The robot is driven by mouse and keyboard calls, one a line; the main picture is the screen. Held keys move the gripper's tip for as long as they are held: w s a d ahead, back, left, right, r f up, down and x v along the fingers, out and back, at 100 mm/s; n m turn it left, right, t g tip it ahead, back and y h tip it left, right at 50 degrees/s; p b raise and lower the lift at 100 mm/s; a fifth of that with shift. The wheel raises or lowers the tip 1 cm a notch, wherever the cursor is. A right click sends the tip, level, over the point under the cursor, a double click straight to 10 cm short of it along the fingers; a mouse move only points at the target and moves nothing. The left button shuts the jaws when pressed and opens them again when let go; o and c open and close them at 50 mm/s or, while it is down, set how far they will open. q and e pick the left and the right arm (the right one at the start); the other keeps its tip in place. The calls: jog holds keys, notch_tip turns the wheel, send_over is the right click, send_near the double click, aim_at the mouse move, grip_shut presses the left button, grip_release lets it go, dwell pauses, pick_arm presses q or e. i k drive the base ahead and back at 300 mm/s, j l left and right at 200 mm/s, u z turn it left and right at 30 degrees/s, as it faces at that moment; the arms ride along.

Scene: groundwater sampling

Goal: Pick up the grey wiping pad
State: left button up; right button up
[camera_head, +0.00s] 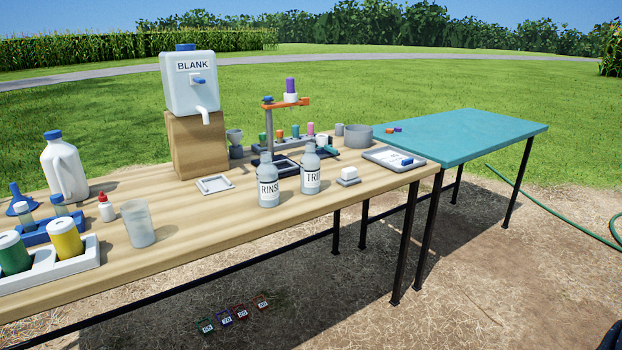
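A small block with a white top and a grey lower part (348,177) sits near the table's front edge, right of the bottle marked TRIP or similar (311,175). It may be the grey wiping pad, but at this size I cannot tell for sure. A flat grey-white framed tray (201,189) lies left of the bottle marked RINSE (268,188).
A BLANK jug (180,95) stands on a wooden block (190,148). A stand with an orange arm (285,104) rises behind the bottles. A tray (372,154) and grey bowl (358,136) sit right. The teal table (470,135) is mostly clear.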

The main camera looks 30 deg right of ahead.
aim_at(349, 178)
jog(key=l, duration=2.2)
